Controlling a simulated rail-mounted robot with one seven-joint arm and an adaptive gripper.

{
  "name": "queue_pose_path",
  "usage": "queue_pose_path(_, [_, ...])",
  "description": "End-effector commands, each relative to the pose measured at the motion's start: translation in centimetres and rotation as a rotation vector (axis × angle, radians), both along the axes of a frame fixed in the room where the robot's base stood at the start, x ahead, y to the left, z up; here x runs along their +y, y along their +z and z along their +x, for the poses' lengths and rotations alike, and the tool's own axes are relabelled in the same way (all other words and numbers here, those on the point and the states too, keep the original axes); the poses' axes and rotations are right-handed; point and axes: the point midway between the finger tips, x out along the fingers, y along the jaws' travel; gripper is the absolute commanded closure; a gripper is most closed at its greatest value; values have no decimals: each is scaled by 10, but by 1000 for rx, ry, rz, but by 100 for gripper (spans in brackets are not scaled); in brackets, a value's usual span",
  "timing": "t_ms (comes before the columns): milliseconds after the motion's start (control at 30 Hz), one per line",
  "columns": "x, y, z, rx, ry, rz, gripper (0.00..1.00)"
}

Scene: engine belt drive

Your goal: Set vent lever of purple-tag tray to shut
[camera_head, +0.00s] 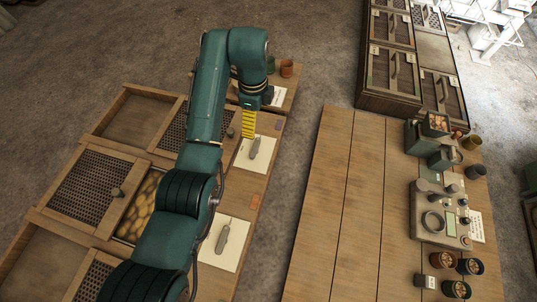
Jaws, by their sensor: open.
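My gripper (249,131), with a yellow striped part at its end, points down over the left bench near a grey lever (255,148) on a white plate. It appears empty; its fingertips are too small to see clearly, and contact with the lever cannot be told. A second grey lever (222,239) lies on a nearer white plate (232,254).
Mesh-covered trays (85,185) fill the left bench, one partly open over round tan produce (138,205). My arm hides part of them. A wooden table (345,200) at right holds a grey control box (443,212) and several pots. A drawer cabinet (390,55) stands behind. Bare floor separates bench and table.

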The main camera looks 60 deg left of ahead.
Motion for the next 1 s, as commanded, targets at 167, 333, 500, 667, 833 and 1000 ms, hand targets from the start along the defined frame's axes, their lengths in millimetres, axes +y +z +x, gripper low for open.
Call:
queue_pose_path(167, [8, -19, -9, 1, 23, -3, 0])
queue_pose_path(333, [6, -52, -10, 4, 23, -6, 0])
queue_pose_path(500, [6, -94, -10, 3, 22, -5, 0])
queue_pose_path(667, [6, -132, -9, 3, 22, -5, 0])
queue_pose_path(833, [7, -160, -9, 2, 22, -2, 0])
queue_pose_path(1000, [7, -169, -9, 0, 22, 0, 0])
